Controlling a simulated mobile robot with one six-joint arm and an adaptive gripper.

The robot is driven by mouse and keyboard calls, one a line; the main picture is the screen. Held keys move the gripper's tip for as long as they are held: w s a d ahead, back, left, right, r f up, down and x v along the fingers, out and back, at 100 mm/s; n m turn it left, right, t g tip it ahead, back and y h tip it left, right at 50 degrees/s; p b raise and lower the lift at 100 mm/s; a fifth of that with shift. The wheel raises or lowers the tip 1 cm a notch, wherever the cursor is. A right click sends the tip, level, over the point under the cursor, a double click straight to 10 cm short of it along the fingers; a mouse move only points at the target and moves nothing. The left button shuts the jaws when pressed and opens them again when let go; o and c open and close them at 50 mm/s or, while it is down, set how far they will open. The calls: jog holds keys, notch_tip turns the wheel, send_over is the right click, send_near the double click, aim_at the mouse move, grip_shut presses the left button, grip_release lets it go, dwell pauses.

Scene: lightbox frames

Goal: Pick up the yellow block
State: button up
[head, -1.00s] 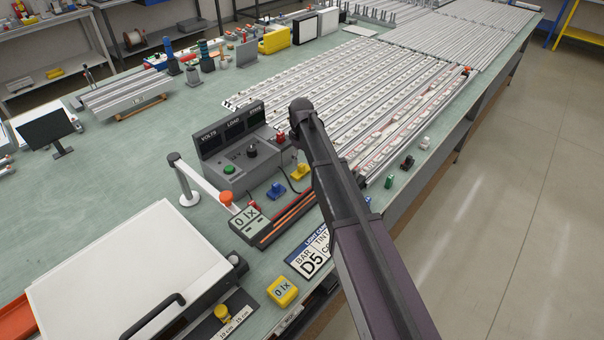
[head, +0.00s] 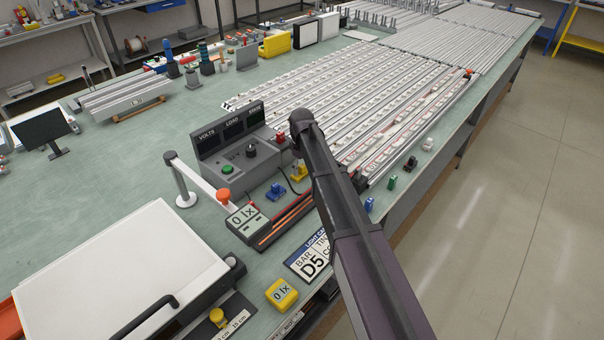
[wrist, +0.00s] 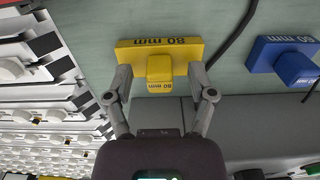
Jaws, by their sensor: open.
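The yellow block (wrist: 160,62) has a wide flat base, a raised knob in its middle and dark "mm" lettering. It stands on the green bench top. In the wrist view my gripper (wrist: 160,74) is open, with one finger on each side of the knob and gaps between. Whether the fingers reach down level with the knob I cannot tell. In the head view the yellow block (head: 299,173) shows just left of my arm, partly hidden by it. My gripper is hidden there behind the arm.
A blue block (wrist: 284,62) of like shape stands to the right in the wrist view, with a black cable between. A grey meter console (head: 240,155) stands close by. White strip panels (head: 370,95) lie behind.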

jog(key=shift+c, duration=0.2)
grip_shut()
jog(key=shift+r, duration=0.15)
notch_tip(320, 180, up, 3)
jog(key=p, duration=0.3)
jog(key=shift+f, duration=0.2)
jog(key=s+d, duration=0.1)
jog(key=s, duration=0.4)
jog(key=s+d+r+p, duration=0.1)
jog(key=s+d, duration=0.1)
jog(key=s, duration=0.3)
jog(key=s+d+r+p, duration=0.1)
jog(key=s, duration=0.4)
jog(key=shift+s+d, duration=0.2)
jog(key=shift+d, duration=0.1)
jog(key=shift+r, duration=0.1)
